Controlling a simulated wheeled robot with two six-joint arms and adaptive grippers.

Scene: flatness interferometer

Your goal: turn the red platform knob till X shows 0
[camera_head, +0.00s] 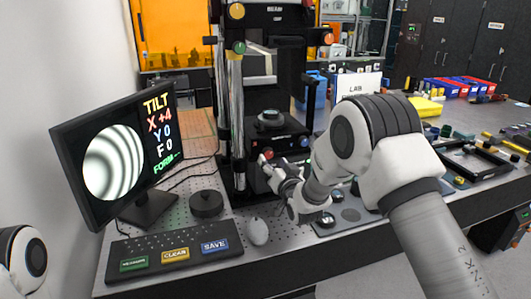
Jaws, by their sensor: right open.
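The monitor (118,150) at left shows curved fringes and the text TILT, X +4, Y 0, F 0. The red platform knob (268,154) is small and sits on the front of the black interferometer's platform, left of centre. My right gripper (265,167) is open, its fingertips just below and beside the red knob. I cannot tell whether they touch it. My left gripper is out of view; only a part of my left arm shows at the lower left.
The keyboard (150,246) with green, yellow and blue keys lies at the front, beside a pale mouse (258,232) and a black round puck (206,204). The interferometer's column (236,115) stands close left of my right gripper. Parts and tools lie on the right bench.

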